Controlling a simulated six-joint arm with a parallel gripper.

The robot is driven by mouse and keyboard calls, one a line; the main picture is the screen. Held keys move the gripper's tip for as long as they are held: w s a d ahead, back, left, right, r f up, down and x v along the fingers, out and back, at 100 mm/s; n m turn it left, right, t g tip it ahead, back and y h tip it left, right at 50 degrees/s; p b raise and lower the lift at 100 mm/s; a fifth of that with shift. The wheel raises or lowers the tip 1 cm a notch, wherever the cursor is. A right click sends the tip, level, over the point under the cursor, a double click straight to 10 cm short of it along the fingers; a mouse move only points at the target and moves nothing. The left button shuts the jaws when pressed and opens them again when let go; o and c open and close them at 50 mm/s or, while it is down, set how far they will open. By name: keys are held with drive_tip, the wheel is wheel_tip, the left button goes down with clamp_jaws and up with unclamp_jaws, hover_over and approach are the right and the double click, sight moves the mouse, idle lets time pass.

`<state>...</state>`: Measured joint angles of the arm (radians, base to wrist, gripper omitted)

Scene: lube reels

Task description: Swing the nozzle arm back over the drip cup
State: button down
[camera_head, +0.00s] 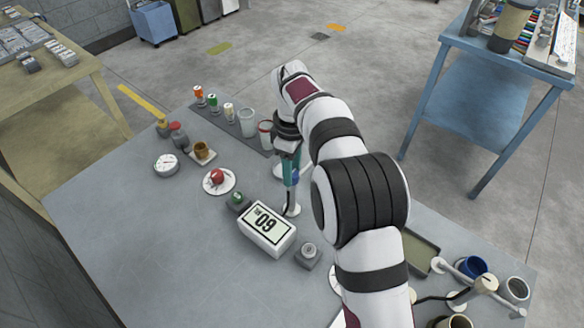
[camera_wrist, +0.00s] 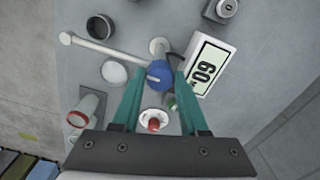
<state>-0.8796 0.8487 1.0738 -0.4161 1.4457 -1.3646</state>
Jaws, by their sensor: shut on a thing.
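In the wrist view, my gripper (camera_wrist: 158,82) has its teal jaws shut on a blue knob (camera_wrist: 160,73) at the root of a white nozzle arm (camera_wrist: 108,50). The nozzle arm reaches to the upper left, its small white end clear of a dark round cup (camera_wrist: 100,27). A white disc (camera_wrist: 114,72) lies on the other side of it. I cannot tell for sure which is the drip cup. In the head view, my gripper (camera_head: 290,170) stands over a white base (camera_head: 291,209); my arm hides the nozzle arm and dark cup.
A white box with a "60" display (camera_head: 266,229) and a grey knob (camera_head: 308,256) stand close by. A red button on a white dish (camera_head: 217,178) and a red-rimmed cup (camera_head: 266,133) are near. The table's front left is clear.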

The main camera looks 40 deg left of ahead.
drive_tip(key=shift+a+r, duration=0.1)
drive_tip(key=shift+c, duration=2.2)
unclamp_jaws()
wheel_tip(320, 180, up, 16)
